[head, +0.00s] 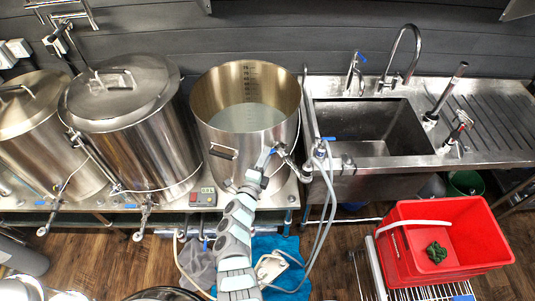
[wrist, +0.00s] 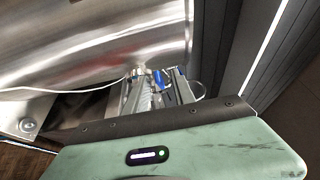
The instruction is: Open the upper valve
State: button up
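An upper valve with a blue handle (head: 273,151) sits on the right front side of the open steel kettle (head: 222,140). My gripper (head: 264,163) reaches up from below and is right at this valve, partly covering it in the head view. In the wrist view, the two fingers of my gripper (wrist: 157,92) stand apart, with the blue handle (wrist: 160,77) near their tips. I cannot tell whether the fingers touch the handle. The valve body is largely hidden.
A lidded steel kettle (head: 128,100) stands to the left. A steel sink (head: 365,125) is at the right, with another blue-handled valve (head: 327,139) and hoses near its left edge. A red crate (head: 400,265) stands at the lower right. A control box (head: 203,197) sits below the open kettle.

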jog(key=shift+x, duration=1)
jog(key=shift+c, duration=0.3)
grip_shut()
dwell(0.5)
